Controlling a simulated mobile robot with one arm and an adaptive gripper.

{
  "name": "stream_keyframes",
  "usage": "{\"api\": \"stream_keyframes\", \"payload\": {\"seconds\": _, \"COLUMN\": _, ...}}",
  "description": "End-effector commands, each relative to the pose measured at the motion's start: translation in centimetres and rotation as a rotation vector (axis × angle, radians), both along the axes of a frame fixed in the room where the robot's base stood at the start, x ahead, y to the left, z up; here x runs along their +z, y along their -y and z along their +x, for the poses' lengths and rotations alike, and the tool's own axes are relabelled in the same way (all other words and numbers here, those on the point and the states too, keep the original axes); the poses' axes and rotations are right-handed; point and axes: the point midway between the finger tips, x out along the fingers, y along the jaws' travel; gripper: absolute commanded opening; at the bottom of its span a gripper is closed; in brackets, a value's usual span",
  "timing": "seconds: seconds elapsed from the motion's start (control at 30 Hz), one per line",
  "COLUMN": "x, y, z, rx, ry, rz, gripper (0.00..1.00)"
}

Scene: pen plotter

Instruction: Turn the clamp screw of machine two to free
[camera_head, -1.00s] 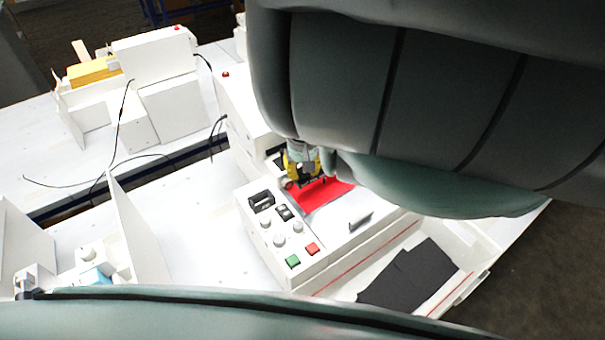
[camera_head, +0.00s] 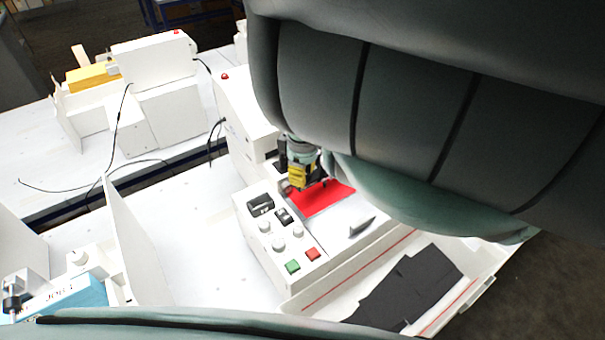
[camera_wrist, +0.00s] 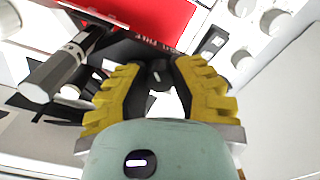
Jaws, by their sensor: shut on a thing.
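In the wrist view, my gripper (camera_wrist: 158,88) has yellow, ridged fingers with dark inner pads. They are closed in on a small black knob with a white mark, which looks like the clamp screw (camera_wrist: 157,73). A grey and black cylindrical pen (camera_wrist: 52,78) lies beside it to the left. The screw is hidden there. I cannot read a machine number.
The machine's panel carries pale knobs (camera_head: 278,244), a green button (camera_head: 292,267) and a red button (camera_head: 313,254). A tray (camera_head: 470,290) with black sheets (camera_head: 410,290) is in front. Another white machine (camera_head: 165,105) stands at the back left. A thin white panel (camera_head: 138,250) stands to the left.

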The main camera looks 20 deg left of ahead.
Motion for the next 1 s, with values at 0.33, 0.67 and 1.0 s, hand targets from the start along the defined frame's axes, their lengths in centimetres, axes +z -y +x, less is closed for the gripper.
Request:
{"api": "stream_keyframes", "payload": {"seconds": 0.33, "x": -0.1, "y": 0.12, "z": 0.12, "rx": 0.103, "ry": 0.003, "rz": 0.0, "gripper": 0.0}}
{"api": "stream_keyframes", "payload": {"seconds": 0.67, "x": -0.07, "y": 0.12, "z": 0.13, "rx": 0.116, "ry": 0.003, "rz": -0.001, "gripper": 0.0}}
{"api": "stream_keyframes", "payload": {"seconds": 1.0, "x": -0.05, "y": 0.08, "z": 0.09, "rx": 0.115, "ry": 0.002, "rz": -0.001, "gripper": 0.47}}
